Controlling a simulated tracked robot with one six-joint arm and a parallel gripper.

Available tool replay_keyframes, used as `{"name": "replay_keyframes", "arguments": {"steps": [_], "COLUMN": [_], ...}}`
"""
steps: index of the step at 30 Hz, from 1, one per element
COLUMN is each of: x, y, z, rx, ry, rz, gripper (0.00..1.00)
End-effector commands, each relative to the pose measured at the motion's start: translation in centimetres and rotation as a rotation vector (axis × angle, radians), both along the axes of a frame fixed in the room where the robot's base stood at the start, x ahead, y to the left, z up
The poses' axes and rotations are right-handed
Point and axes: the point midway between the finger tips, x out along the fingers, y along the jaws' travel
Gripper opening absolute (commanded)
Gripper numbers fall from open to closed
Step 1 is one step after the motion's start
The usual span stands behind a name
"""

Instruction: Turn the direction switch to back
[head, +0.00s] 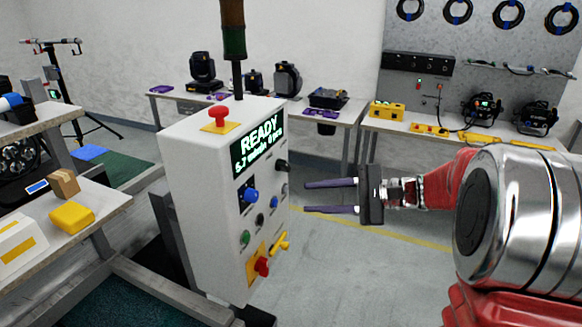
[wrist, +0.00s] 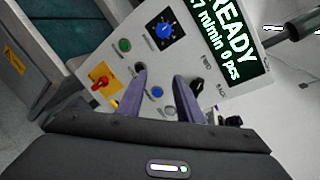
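The direction switch is a black knob (wrist: 197,85) with FWD and BACK labels beside it in the wrist view. In the head view the knob (head: 282,166) is at the right edge of the white control box (head: 195,200). Which label it points to is too small to tell. My gripper (head: 306,197) is open and empty, to the right of the box face and a little lower than the knob. In the wrist view my gripper (wrist: 160,70) has its two fingers spread, and the knob shows just right of the right finger, partly close behind it.
The box face also carries a blue dial (head: 250,196), a green button (head: 245,238), a blue button (head: 274,203), a red switch (head: 262,266) on a yellow plate and a READY display (head: 257,142). A red mushroom button (head: 218,114) is on top. Floor right of the box is clear.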

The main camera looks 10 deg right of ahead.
Motion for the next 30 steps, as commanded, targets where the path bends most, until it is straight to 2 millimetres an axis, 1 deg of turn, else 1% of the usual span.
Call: {"name": "replay_keyframes", "arguments": {"steps": [1, 3, 6, 10, 13, 23, 26, 30], "x": [1.1, 2.3, 3.6, 4.3, 4.4, 4.5, 4.8, 5.5], "y": [-1.6, -3.5, -5.8, -7.5, -7.7, -7.5, -7.2, -6.0], "z": [-0.1, 0.2, 0.5, 0.7, 0.8, 0.8, 0.8, 0.8], "rx": [0.054, 0.124, 0.2, 0.253, 0.262, 0.26, 0.26, 0.259], "ry": [-0.001, -0.011, -0.027, -0.04, -0.043, -0.043, -0.042, -0.043], "rz": [-0.035, -0.076, -0.123, -0.155, -0.161, -0.158, -0.158, -0.156], "gripper": [0.33, 0.33, 0.33, 0.33, 0.33, 0.33, 0.33, 0.33]}}
